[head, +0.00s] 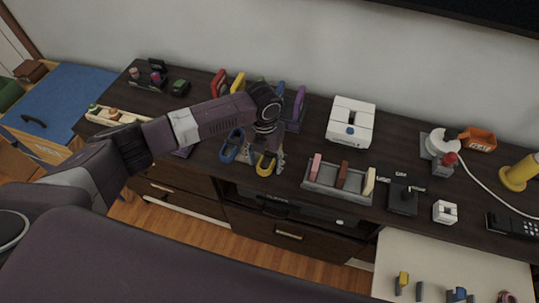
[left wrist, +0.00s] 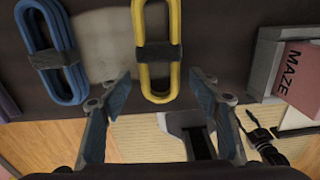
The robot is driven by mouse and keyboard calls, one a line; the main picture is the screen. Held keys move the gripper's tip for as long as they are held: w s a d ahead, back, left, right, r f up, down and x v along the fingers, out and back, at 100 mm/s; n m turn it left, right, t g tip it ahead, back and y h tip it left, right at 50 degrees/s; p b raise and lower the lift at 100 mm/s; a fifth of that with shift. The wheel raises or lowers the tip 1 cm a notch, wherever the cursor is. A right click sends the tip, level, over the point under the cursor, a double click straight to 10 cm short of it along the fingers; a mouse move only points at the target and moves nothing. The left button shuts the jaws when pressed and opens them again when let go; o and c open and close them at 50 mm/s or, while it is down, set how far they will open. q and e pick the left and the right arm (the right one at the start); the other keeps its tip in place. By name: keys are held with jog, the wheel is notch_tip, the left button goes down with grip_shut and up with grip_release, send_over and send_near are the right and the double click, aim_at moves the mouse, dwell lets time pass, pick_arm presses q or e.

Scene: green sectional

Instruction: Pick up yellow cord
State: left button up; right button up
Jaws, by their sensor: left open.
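The yellow cord (head: 265,164) is a coiled loop with a dark band around it, at the front edge of the dark cabinet top. In the left wrist view the yellow cord (left wrist: 176,25) is at the top middle. My left gripper (head: 266,156) is over it, pointing down. In the left wrist view the left gripper (left wrist: 160,75) is open and empty, one finger on each side of the cord's lower end. Whether the fingers touch it or are level with it I cannot tell. My right gripper is not in view.
A blue cord (head: 231,147) lies close to the left of the yellow one. A grey tray (head: 325,188) with upright blocks stands to the right. Coloured upright items (head: 299,103) stand behind the gripper. The cabinet's front edge drops off just before the cord.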

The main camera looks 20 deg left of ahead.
pick_arm(q)
jog(key=c, duration=1.2)
jog(key=shift+c, duration=0.4)
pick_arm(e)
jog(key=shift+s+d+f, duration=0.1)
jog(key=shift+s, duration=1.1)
pick_arm(q)
jog(key=shift+r, duration=0.15)
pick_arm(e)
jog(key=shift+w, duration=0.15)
